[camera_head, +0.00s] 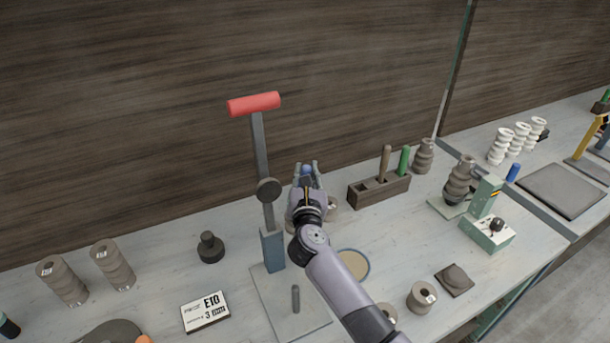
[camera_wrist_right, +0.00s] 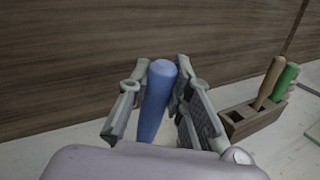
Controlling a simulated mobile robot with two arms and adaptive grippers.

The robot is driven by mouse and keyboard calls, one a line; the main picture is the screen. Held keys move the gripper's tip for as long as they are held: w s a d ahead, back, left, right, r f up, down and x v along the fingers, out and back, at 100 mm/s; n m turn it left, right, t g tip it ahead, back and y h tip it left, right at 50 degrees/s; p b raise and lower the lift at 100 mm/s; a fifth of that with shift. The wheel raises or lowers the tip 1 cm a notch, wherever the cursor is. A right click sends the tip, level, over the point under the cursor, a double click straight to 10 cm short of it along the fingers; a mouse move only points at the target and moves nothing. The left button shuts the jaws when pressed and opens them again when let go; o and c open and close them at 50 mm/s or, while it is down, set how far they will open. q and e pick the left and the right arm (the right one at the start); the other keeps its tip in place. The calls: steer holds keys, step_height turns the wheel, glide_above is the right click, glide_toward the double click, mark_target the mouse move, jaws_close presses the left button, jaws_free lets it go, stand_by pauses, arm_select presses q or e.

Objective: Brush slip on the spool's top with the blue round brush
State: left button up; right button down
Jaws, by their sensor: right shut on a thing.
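My right gripper (camera_head: 305,171) is shut on the blue round brush (camera_wrist_right: 157,100), whose handle stands up between the two fingers in the right wrist view. In the head view only the blue top of the handle shows, and the bristle end is hidden. A round dish with tan contents and a blue rim (camera_head: 366,263), perhaps the slip, is partly behind my right forearm. A stacked grey-brown spool (camera_head: 461,178) stands at the green device. A short ring-like spool (camera_head: 421,297) with a label sits near the front edge. I cannot tell which spool is meant. My left gripper is out of view.
A wooden block (camera_head: 378,190) holds a brown and a green handle beside the gripper. A tall press with a red handle (camera_head: 254,104) stands left of my arm. The green device (camera_head: 486,231) is at right. Two ribbed spools (camera_head: 112,265) stand at left.

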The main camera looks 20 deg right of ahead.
steer(key=shift+w+d+f+b, duration=0.1)
steer(key=shift+w+d, duration=0.15)
steer(key=shift+w, duration=0.2)
steer(key=shift+w+d+r+b, duration=0.1)
steer(key=shift+w+d, duration=0.15)
steer(key=shift+w, duration=0.25)
steer(key=shift+w+d+f+b, duration=0.1)
steer(key=shift+w+d, duration=0.15)
steer(key=shift+w, duration=0.2)
steer(key=shift+f+b, duration=0.3)
steer(key=shift+f, duration=0.05)
steer(key=shift+r, duration=0.1)
stand_by(0.3)
steer(key=shift+r+p, duration=0.3)
steer(key=shift+p, duration=0.15)
steer(key=shift+a, duration=0.1)
steer(key=shift+w+a+b, duration=0.35)
steer(key=shift+a+b, duration=0.05)
steer(key=shift+a, duration=0.5)
steer(key=shift+f+b, duration=0.4)
stand_by(0.3)
